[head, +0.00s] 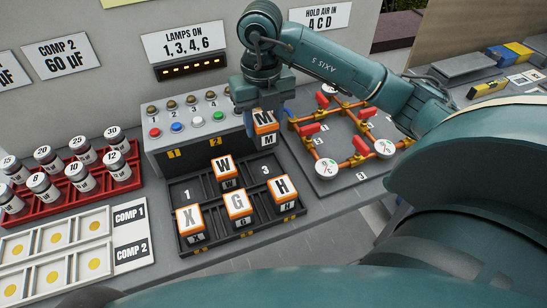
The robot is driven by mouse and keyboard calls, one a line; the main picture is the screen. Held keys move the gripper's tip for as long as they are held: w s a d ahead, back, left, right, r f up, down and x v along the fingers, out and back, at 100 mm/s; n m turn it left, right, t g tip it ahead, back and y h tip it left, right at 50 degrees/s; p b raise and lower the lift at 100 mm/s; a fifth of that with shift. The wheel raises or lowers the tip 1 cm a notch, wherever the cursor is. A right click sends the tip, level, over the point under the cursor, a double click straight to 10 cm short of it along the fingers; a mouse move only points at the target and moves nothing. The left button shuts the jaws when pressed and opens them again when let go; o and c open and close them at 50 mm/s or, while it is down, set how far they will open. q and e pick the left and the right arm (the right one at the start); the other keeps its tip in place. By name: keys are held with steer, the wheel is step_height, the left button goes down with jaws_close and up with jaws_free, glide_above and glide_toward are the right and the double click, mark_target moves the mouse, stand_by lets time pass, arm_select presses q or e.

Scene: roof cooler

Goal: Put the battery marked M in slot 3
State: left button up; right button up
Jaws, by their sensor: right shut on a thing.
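The battery marked M (265,138) is an orange and white block held in the air above the back right of the battery tray. My right gripper (249,104) is shut on it, coming down from above. The dark battery tray (183,190) has two rows. Slot 3 (266,171), at its back right, looks empty, as does slot 1 at the back left. The battery W (223,167) stands between them. Batteries X (189,220), G (239,205) and H (284,190) stand in the front row. My left gripper is out of view.
A grey box (165,158) with coloured buttons stands close behind the tray. A board of orange pipes (325,165) with red valves and gauges is to the right. A red rack (75,200) of white jars and a tray of yellow discs (60,250) are at left.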

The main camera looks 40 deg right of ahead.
step_height(320, 180, down, 10)
steer(key=shift+r+p, duration=0.1)
steer(key=shift+p, duration=0.35)
steer(key=shift+f, duration=0.2)
steer(key=o, duration=1.2)
steer(key=shift+r, duration=0.15)
step_height(320, 180, up, 12)
steer(key=shift+r+b, duration=0.1)
steer(key=shift+b, duration=0.4)
steer(key=shift+s, duration=0.1)
